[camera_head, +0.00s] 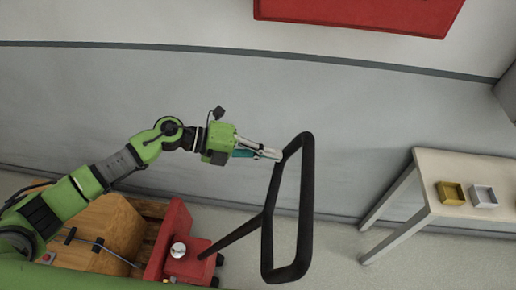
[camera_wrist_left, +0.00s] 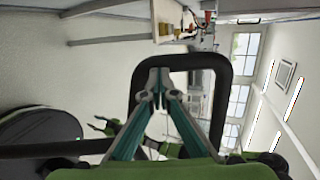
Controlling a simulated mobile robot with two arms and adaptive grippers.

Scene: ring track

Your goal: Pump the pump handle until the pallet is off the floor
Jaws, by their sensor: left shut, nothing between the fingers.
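The pump handle (camera_head: 306,200) is a black closed loop on a black bar that rises from the red pallet jack (camera_head: 180,250). My left gripper (camera_head: 270,154) is shut and empty, with its fingertips at the upper left of the loop; I cannot tell whether they touch it. In the left wrist view the loop (camera_wrist_left: 222,100) frames the closed fingertips (camera_wrist_left: 158,82). A wooden load (camera_head: 105,225) stands behind the red body, partly behind my left arm. The pallet and its gap to the floor are hidden. My right gripper is not in view.
A pale table (camera_head: 440,165) stands to the right, with a yellow tray (camera_head: 451,193) and a white tray (camera_head: 484,196) on it. A grey wall (camera_head: 300,100) with a red panel (camera_head: 355,12) runs behind. Floor between handle and table is clear.

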